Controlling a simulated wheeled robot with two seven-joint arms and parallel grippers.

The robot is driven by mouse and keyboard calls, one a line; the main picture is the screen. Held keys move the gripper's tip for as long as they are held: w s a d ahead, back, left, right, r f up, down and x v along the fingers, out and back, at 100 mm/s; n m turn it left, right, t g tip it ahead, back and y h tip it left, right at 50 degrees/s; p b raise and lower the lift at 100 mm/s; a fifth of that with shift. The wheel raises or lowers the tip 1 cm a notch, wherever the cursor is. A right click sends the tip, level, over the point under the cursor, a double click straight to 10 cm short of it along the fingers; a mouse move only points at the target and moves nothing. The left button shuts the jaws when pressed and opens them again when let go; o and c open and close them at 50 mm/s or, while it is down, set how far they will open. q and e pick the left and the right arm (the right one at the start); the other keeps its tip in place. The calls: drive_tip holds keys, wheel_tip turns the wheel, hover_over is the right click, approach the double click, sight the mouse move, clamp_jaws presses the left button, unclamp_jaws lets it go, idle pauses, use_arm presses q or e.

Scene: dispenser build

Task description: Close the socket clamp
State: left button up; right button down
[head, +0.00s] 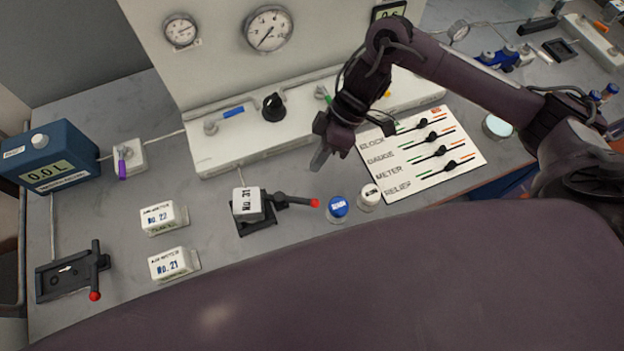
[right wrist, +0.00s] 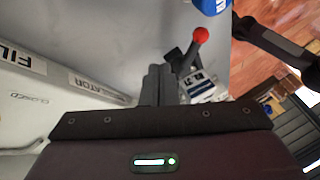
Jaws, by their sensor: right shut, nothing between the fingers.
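A dark socket clamp (head: 258,222) in the middle of the bench holds a white block (head: 246,204) with a number label. The clamp's lever points right, away from the block, and ends in a red knob (head: 314,203). The red knob (right wrist: 201,35) and part of the white block (right wrist: 203,90) also show in the right wrist view, beyond my fingers. My right gripper (head: 319,160) is shut and empty, above the bench behind the knob and apart from it. A second clamp (head: 62,280) at the far left is empty, with its red-knobbed lever pointing toward the front. My left gripper is out of view.
Two white blocks (head: 164,218) (head: 172,264) stand left of the middle clamp. A blue-capped (head: 338,206) and a white-capped (head: 369,195) item stand right of the knob. A labelled board with sliders (head: 425,150) lies farther right. The white gauge panel (head: 215,150) stands behind.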

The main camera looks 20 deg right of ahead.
sight(289, 199)
drive_tip(key=s+a+f+p, duration=0.1)
drive_tip(key=s+a+p, duration=0.1)
drive_tip(key=shift+s+a+f, duration=0.15)
drive_tip(key=shift+s+f, duration=0.15)
drive_tip(key=shift+f, duration=0.05)
drive_tip(key=shift+s+a+f, duration=0.25)
drive_tip(key=shift+s+a, duration=0.05)
drive_tip(key=shift+s, duration=0.35)
drive_tip(key=shift+w+f, duration=0.1)
